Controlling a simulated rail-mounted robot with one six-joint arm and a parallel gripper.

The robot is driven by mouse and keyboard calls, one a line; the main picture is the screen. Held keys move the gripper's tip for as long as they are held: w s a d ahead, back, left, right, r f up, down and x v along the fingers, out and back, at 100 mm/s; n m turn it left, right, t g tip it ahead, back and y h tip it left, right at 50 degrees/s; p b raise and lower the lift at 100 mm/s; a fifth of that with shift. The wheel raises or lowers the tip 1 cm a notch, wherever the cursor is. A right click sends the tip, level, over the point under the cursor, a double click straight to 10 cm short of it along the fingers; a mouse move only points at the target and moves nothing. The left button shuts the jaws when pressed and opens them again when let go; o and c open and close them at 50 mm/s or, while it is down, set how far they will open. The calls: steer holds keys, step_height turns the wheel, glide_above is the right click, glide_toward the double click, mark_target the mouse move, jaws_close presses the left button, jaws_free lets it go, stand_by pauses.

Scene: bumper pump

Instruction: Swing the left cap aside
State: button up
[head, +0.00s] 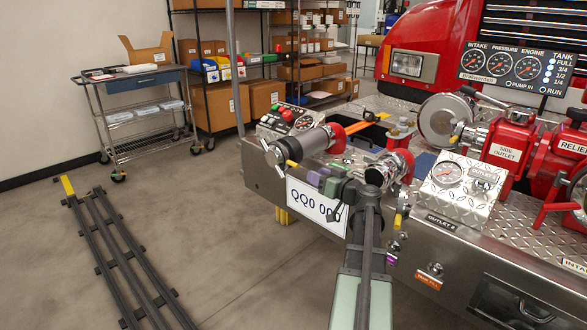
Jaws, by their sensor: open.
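The left cap (274,153) is a silver, lugged end piece in the head view. It sits at the front of the left outlet's pale metal barrel (303,145), which has a red collar behind it. My gripper (299,170) is just right of and below the cap, beside a small yellow piece close to the barrel. It is open. Its fingers are small here, and I cannot tell whether they touch the cap. My arm rises from the bottom of the view and partly covers the bumper and number plate.
A second outlet (385,170) stands right of my wrist. The number plate (315,203) hangs below the left outlet. Floor rails (112,250) and a cart (135,110) are to the left. Floor left of the bumper is open.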

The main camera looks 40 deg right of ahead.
mark_target(293, 165)
steer(key=w, duration=1)
steer(key=shift+w+a, duration=0.25)
steer(key=shift+w, duration=0.15)
jaws_close()
